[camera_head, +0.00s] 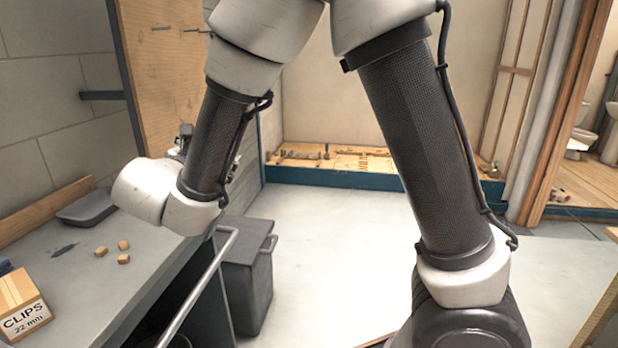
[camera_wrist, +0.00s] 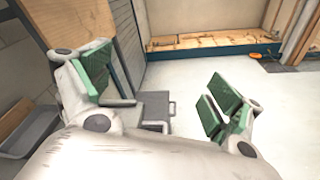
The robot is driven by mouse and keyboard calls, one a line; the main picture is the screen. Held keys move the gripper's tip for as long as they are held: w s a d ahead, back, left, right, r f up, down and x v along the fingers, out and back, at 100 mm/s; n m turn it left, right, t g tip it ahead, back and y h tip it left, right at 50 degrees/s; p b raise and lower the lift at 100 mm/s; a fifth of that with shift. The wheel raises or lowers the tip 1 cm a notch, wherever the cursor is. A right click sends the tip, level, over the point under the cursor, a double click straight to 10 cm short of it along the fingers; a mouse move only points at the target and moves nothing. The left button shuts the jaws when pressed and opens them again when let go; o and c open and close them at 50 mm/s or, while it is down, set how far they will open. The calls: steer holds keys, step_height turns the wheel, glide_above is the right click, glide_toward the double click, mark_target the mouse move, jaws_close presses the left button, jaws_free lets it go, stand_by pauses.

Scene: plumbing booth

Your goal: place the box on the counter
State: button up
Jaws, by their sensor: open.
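A cardboard box (camera_head: 20,305) printed "CLIPS 22 mm" sits on the grey counter (camera_head: 80,285) at the lower left of the head view, cut off by the picture edge. My gripper (camera_wrist: 158,92) shows in the wrist view with its green-padded fingers spread wide and nothing between them. In the head view the gripper is mostly hidden behind my wrist, which is above the counter's right edge, to the right of and apart from the box. The box does not show in the wrist view.
Several small tan blocks (camera_head: 123,247) and a dark tray (camera_head: 88,208) lie on the counter. A dark bin (camera_head: 247,275) stands beside it on the floor, near a metal rail (camera_head: 197,290). A low blue-edged platform (camera_head: 335,178) is at the back. The middle floor is clear.

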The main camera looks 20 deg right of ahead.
steer(key=s+d+r+m+g+h, duration=0.1)
steer(key=d+r+m+g+h, duration=0.2)
steer(key=d, duration=0.7)
steer(key=s+d+r+m+g+h, duration=0.15)
steer(key=d+m+g, duration=0.3)
steer(key=d, duration=0.55)
steer(key=s+d+f+m+g+y, duration=0.2)
steer(key=s+d+m+g+y, duration=0.15)
steer(key=s+d+m, duration=0.75)
steer(key=s+d+f+m+y, duration=0.2)
steer(key=s+m+y, duration=0.5)
steer(key=s, duration=0.7)
steer(key=shift+d+f+m+y, duration=0.2)
steer(key=shift+f+m+y, duration=0.1)
steer(key=shift+m, duration=0.05)
